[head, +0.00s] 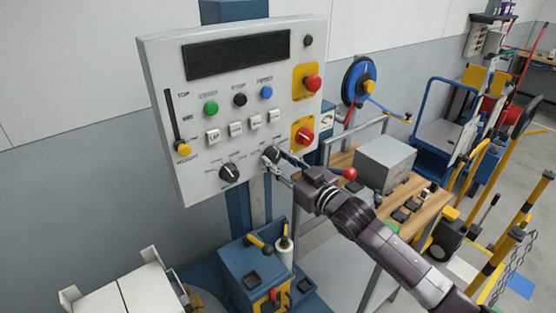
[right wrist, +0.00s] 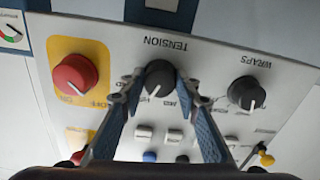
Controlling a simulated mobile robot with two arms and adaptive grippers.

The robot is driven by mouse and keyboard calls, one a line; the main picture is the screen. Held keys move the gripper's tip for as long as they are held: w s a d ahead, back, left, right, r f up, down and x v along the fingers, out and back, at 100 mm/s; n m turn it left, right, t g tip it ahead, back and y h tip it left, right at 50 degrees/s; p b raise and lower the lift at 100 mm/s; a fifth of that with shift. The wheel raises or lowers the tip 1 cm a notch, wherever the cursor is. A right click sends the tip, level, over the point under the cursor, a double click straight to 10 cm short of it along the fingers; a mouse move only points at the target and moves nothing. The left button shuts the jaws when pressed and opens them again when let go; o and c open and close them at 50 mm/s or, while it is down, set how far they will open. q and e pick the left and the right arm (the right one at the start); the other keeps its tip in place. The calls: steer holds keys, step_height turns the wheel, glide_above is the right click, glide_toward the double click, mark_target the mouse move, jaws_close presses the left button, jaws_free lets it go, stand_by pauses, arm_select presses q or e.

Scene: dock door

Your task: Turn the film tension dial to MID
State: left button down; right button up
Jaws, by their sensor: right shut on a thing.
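The film tension dial (right wrist: 160,76) is a black round knob on the light grey control panel (head: 160,75), with TENSION printed beside it in the right wrist view, where the panel appears upside down. My right gripper (right wrist: 161,88) is shut on this dial, one finger on each side. My left gripper is not in view.
The WRAPS dial (head: 229,173) is left of the gripper. White push-buttons (head: 236,129) lie above it, and a red knob (head: 304,136) on a yellow plate is close to the right. A slider with a yellow handle (head: 183,149) is at the panel's left.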

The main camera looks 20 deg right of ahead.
steer(key=n, duration=0.4)
steer(key=shift+n, duration=2.2)
steer(key=o, duration=1.2)
steer(key=shift+c, duration=0.2)
steer(key=shift+s+d, duration=0.1)
steer(key=shift+s+d, duration=0.1)
steer(key=shift+s, duration=0.2)
steer(key=v, duration=1.1)
